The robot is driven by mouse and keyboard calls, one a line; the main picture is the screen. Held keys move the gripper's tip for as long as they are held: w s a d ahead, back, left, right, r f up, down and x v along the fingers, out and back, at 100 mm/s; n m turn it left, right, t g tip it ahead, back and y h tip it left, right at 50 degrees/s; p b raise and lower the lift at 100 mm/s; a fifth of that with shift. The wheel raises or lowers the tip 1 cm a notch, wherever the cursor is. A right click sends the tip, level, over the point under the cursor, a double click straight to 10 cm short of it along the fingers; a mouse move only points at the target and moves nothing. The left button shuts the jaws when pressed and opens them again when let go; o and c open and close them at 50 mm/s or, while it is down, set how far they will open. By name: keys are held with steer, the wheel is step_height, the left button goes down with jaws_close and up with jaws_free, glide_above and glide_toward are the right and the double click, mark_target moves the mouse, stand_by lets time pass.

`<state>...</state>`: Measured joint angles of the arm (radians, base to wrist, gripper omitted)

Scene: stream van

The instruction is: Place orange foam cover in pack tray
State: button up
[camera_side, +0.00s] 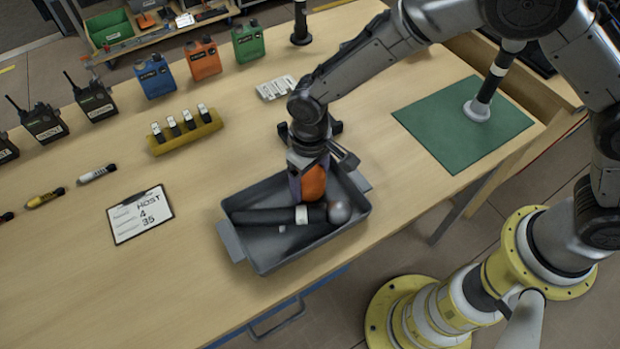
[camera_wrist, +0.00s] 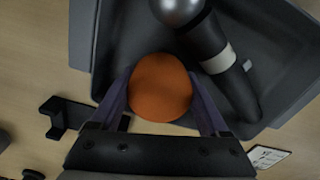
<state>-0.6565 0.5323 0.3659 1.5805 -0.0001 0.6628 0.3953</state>
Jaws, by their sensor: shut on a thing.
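The orange foam cover (camera_side: 313,184) is between the fingers of my gripper (camera_side: 309,176), which is shut on it. It is over the back part of the grey pack tray (camera_side: 262,262), at or inside the rim; whether it touches the floor is unclear. In the wrist view the cover (camera_wrist: 160,86) sits between both fingers, close to the tray's wall. A black microphone (camera_side: 262,216) with a white band and a round grey head lies in the tray. It also shows in the wrist view (camera_wrist: 236,92), beside the cover.
A clipboard card (camera_side: 140,214) lies left of the tray. A yellow holder (camera_side: 186,137) with several small items and a white block (camera_side: 277,87) stand behind. A green mat (camera_side: 450,125) with an upright microphone (camera_side: 483,104) is at the right. Blue, orange and green packs line the back.

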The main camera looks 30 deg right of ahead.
mark_target(310, 173)
steer(key=shift+f, duration=0.15)
steer(key=o, duration=1.2)
step_height(310, 173, up, 12)
steer(key=shift+r, duration=0.2)
